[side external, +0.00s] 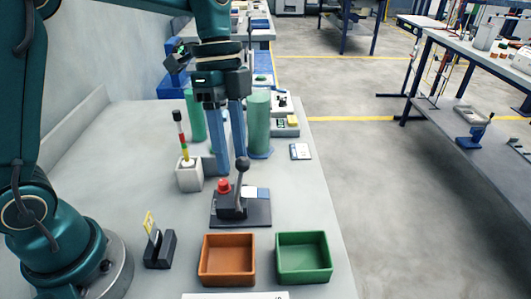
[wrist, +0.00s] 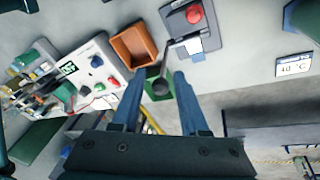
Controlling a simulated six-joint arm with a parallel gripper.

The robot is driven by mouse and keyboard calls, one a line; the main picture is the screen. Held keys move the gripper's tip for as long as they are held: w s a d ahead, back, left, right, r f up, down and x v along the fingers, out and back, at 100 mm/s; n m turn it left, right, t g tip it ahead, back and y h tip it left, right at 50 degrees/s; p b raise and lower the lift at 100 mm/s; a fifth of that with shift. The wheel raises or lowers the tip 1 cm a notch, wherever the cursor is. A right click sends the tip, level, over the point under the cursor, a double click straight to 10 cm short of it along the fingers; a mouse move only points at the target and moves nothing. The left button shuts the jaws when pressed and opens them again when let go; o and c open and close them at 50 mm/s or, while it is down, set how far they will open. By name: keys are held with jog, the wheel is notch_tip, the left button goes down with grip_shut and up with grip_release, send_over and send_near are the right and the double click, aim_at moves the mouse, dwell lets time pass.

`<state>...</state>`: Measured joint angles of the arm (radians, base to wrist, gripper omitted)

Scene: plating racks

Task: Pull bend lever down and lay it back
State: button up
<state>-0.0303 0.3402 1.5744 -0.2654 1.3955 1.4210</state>
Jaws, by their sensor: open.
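The bend lever has a dark ball knob (side external: 242,164) on a short shaft. It stands roughly upright on a dark base plate (side external: 262,217) that also carries a red button (side external: 224,186) and a pale blue-white label. My gripper (side external: 231,160) is open, its two blue fingers pointing down just behind and to the left of the knob. In the wrist view the knob (wrist: 160,88) appears between the fingers of my gripper (wrist: 158,76), with free room on both sides. The fingers do not visibly touch it; the depth between them is hard to tell.
An orange tray (side external: 205,275) and a green tray (side external: 325,272) stand in front of the lever base. A striped stack light (side external: 181,137) is to the left. Green cylinders (side external: 259,115) stand behind the gripper. A small black holder (side external: 158,250) is at front left.

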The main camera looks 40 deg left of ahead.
jog(key=shift+r, duration=0.1)
jog(key=c, duration=0.5)
jog(key=d+r+t, duration=0.1)
jog(key=r, duration=0.2)
jog(key=w+d+r, duration=0.1)
jog(key=d+r, duration=0.1)
jog(key=r, duration=0.1)
jog(key=d+r+t, duration=0.1)
jog(key=d+r, duration=0.1)
jog(key=r, duration=0.1)
jog(key=shift+w+r+n+t, duration=0.25)
jog(key=shift+w+n+t, duration=0.05)
jog(key=shift+n, duration=0.1)
grip_shut()
notch_tip(320, 180, down, 9)
jog(key=a, duration=0.1)
jog(key=shift+s+f, duration=0.15)
jog(key=shift+s, duration=0.15)
jog(key=shift+s+a, duration=1.1)
